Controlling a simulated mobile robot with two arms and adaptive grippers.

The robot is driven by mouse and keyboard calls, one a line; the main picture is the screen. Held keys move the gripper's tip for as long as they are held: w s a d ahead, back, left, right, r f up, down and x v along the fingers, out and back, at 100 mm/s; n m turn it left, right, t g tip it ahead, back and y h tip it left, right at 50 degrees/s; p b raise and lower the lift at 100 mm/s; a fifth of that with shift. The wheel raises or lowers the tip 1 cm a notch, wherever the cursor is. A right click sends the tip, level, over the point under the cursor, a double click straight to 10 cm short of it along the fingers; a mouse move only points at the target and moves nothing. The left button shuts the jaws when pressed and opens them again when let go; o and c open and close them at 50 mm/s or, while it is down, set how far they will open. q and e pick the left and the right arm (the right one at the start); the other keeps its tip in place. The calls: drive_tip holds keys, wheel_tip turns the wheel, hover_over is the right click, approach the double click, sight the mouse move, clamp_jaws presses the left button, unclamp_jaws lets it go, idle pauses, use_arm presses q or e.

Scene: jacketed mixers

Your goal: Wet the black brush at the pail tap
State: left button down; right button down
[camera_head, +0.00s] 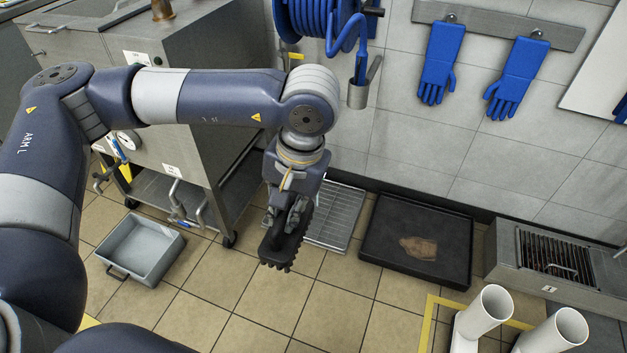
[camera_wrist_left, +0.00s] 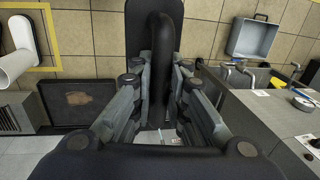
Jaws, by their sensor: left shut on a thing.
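In the left wrist view the gripper's fingers (camera_wrist_left: 160,105) close around the brush's curved black handle (camera_wrist_left: 161,60). A grey rectangular pail (camera_head: 140,248) stands on the floor at the left, apart from the brush. Valves with blue levers (camera_head: 117,150) are on the steel machine beside it; I cannot tell which is the pail tap. The pail also shows in the left wrist view (camera_wrist_left: 251,38). My right gripper is out of view.
The steel mixer (camera_head: 200,120) stands behind my left arm. Tiled floor in front is clear.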

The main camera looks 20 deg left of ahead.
sight(285, 244)
use_arm(q)
drive_tip(key=shift+s+d, duration=0.15)
drive_tip(key=shift+s, duration=0.25)
drive_tip(key=shift+s+d, duration=0.25)
drive_tip(key=shift+s, duration=0.7)
drive_tip(key=shift+s+d, duration=0.1)
drive_tip(key=shift+s, duration=0.3)
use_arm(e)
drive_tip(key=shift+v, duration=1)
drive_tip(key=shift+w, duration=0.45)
